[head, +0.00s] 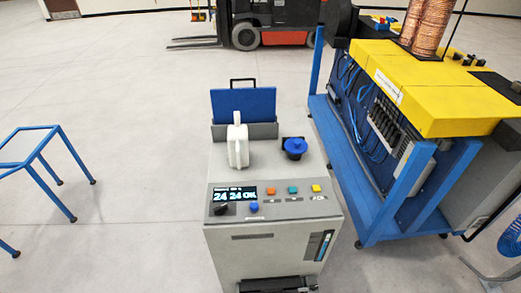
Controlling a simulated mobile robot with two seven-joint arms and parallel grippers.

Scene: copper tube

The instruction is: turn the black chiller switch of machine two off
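A grey chiller cabinet (262,240) stands upright at the middle of the head view. Its sloped front panel (285,207) faces me. A black rotary switch (221,209) sits at the panel's lower left, below a lit display (235,193) that seems to read "24 24 OK". The switch's exact setting is too small to tell. A blue knob (254,208) is just right of the switch. No label marking machine two is readable. Neither of my grippers is in view.
A white jug-like item (237,145) and a blue cap (295,148) are on the chiller's top. A blue-framed machine with a yellow top (432,85) stands close on the right. A blue-framed table (30,150) is at left. A forklift (270,20) stands behind. Floor between is clear.

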